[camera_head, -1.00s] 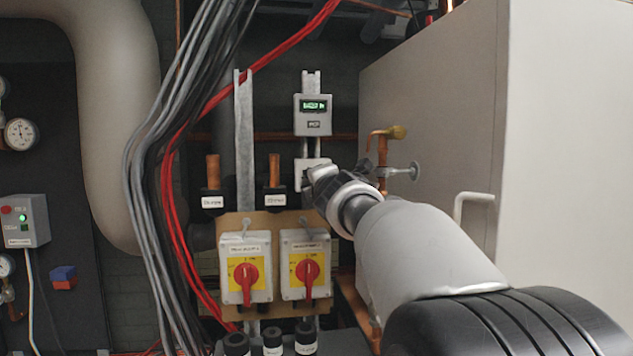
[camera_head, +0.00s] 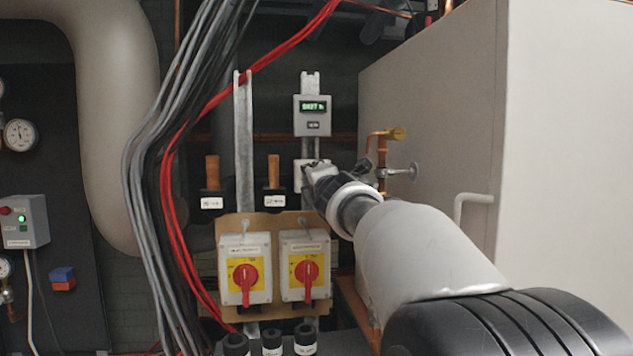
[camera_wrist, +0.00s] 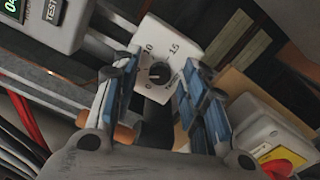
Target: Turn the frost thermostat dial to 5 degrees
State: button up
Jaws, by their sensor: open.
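The frost thermostat (camera_wrist: 173,40) is a small white box with a black round dial (camera_wrist: 160,72) and printed numbers, of which 10 and 15 can be read in the wrist view. I cannot tell for sure where the dial points. My gripper (camera_wrist: 155,85) is open, with one blue-padded finger on each side of the dial. I cannot tell whether the fingers touch it. In the head view, my gripper (camera_head: 313,180) is in front of the thermostat (camera_head: 305,168) and hides most of it, including the dial.
A grey meter with a green display (camera_head: 313,110) is above the thermostat. Two red rotary switches (camera_head: 245,275) (camera_head: 307,270) are below on a board. A brass valve and copper pipe (camera_head: 383,150) are close on the right, beside a large white cabinet (camera_head: 435,130). Cables (camera_head: 165,130) hang on the left.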

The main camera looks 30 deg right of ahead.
jog(key=v, duration=1.2)
jog(key=s+a+f+m+g+y+b, duration=0.1)
jog(key=s+a+f+m+g, duration=0.3)
jog(key=s+f, duration=0.7)
jog(key=s+a+f+m+g+y+b, duration=0.2)
jog(key=s+a+f+m, duration=0.5)
jog(key=f, duration=0.9)
jog(key=s+a+f+m+g+y+b, duration=0.2)
jog(key=s+a+f+m+g, duration=0.3)
jog(key=s+f, duration=0.9)
jog(key=m+g+b, duration=0.1)
jog(key=m, duration=0.1)
jog(key=shift+s+a+f+m+g+b, duration=0.3)
jog(key=shift+s+f+g+b, duration=0.05)
jog(key=shift+g+b, duration=0.05)
